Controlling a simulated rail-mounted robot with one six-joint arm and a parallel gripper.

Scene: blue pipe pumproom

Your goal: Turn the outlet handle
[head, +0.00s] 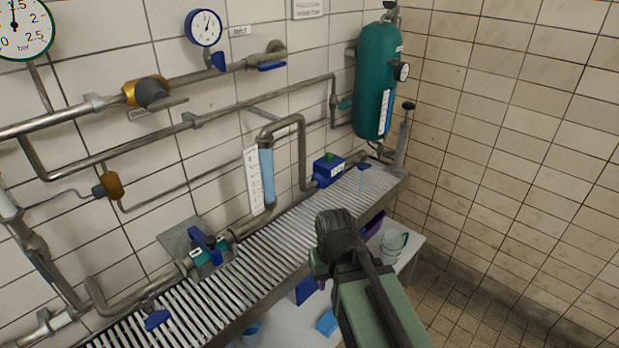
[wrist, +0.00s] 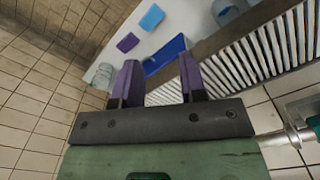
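Several valve handles show in the head view, and I cannot tell which is the outlet handle. A blue handle (head: 205,242) sits on a teal valve body (head: 213,262) at the lower left. A blue lever (head: 156,319) is nearer the front, and another blue lever (head: 271,66) is on the upper pipe. A small blue handle (head: 364,167) is at the far end of the grating. My gripper (head: 318,266) is over the grating's front edge, right of the teal valve and apart from every handle. In the wrist view my gripper (wrist: 160,80) is open, with nothing between its purple fingers.
A slatted grating (head: 262,245) runs along the tiled wall below the pipes. A green tank (head: 377,80) stands at the far corner. A low white table (wrist: 178,18) holds a blue tray (wrist: 166,54) and glass cups. The right side is clear.

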